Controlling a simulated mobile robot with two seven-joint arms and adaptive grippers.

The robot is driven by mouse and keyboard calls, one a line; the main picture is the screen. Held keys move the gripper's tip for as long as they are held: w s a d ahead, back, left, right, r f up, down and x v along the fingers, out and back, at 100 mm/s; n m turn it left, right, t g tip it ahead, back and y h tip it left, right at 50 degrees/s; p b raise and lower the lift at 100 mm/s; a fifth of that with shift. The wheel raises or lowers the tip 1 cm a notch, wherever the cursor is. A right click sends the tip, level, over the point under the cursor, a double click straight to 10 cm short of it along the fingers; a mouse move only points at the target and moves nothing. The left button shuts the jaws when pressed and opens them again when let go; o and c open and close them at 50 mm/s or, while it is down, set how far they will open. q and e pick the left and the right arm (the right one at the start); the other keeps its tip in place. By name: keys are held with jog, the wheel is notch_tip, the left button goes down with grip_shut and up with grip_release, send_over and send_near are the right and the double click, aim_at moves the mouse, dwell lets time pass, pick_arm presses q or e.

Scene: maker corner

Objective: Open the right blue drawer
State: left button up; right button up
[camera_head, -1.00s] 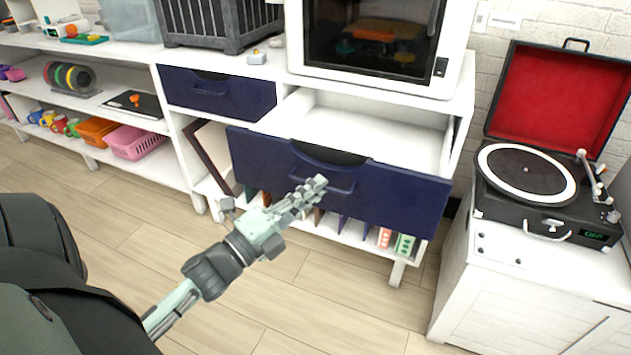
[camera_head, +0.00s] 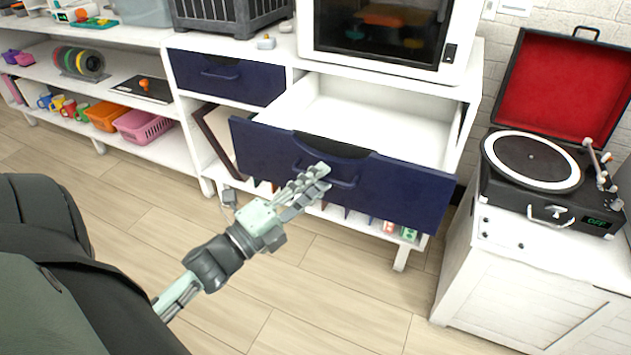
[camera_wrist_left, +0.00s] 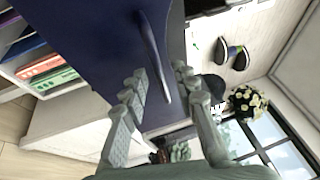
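The right blue drawer (camera_head: 390,190) is pulled well out of the white cabinet, with its empty white inside showing. Its dark blue handle (camera_head: 345,184) is on the front, and it also shows in the left wrist view (camera_wrist_left: 152,50). My left gripper (camera_head: 312,182) is at this handle, its fingers apart. In the left wrist view the handle bar lies between the two fingers (camera_wrist_left: 160,82), with a visible gap on each side. My right gripper is not in view.
A shut blue drawer (camera_head: 225,78) is to the left. A white oven-like box (camera_head: 460,45) stands on the cabinet. A record player (camera_head: 540,190) stands on a white cabinet at the right. Bare wooden floor (camera_head: 310,290) lies in front.

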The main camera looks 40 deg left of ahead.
pick_arm(q)
jog(key=shift+s, duration=0.1)
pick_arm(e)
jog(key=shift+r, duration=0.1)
pick_arm(q)
jog(key=v, duration=1.1)
jog(key=shift+s, duration=0.4)
jog(key=shift+a, duration=0.1)
jog(key=w+a+f+n+g+y+p, duration=0.1)
jog(key=w+f+n+g+y, duration=0.25)
jog(key=f+n, duration=0.4)
jog(key=w+a+f+n+g+y, duration=0.1)
jog(key=w+f+n+g+y, duration=0.15)
jog(key=f+n+g, duration=0.5)
jog(key=s+d+f+n+g+h+p, duration=0.1)
jog(key=s+d+f+n+g, duration=0.3)
jog(key=s+d+f, duration=0.3)
notch_tip(320, 180, down, 4)
jog(key=shift+s+d+f+g, duration=0.1)
jog(key=shift+s+d+g, duration=0.15)
jog(key=shift+d+g, duration=0.5)
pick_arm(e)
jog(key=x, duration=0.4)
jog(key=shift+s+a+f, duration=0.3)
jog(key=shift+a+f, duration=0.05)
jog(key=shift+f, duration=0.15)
pick_arm(q)
jog(key=shift+a, duration=0.25)
